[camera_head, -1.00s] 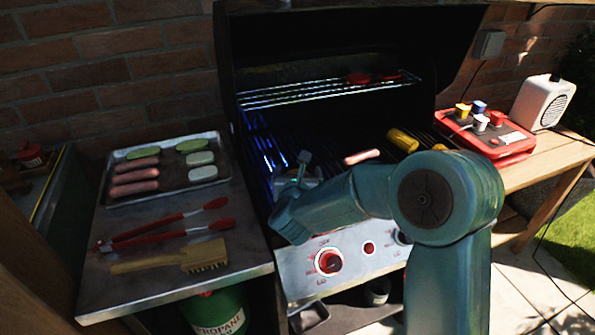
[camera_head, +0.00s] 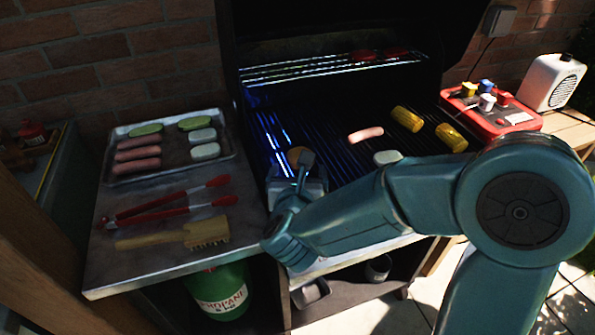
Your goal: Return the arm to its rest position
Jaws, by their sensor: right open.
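My right arm comes in from the lower right and crosses in front of the grill. Its gripper (camera_head: 303,168) is at the grill's left front, open, with its jaws pointing away from me. A round brownish thing (camera_head: 297,156) shows just behind the jaws; I cannot tell whether it lies on the grate or how far it is from them. On the grate (camera_head: 345,153) lie a sausage (camera_head: 366,134), two yellow corn pieces (camera_head: 407,119) and a pale piece (camera_head: 387,157). My left gripper is not in view.
A metal tray (camera_head: 228,154) with sausages and green and white pieces stands on the left side shelf (camera_head: 110,275). Red tongs (camera_head: 170,207) and a brush (camera_head: 205,232) lie before it. A red caddy (camera_head: 527,124) and white box (camera_head: 553,82) stand right. A propane tank (camera_head: 222,292) is below.

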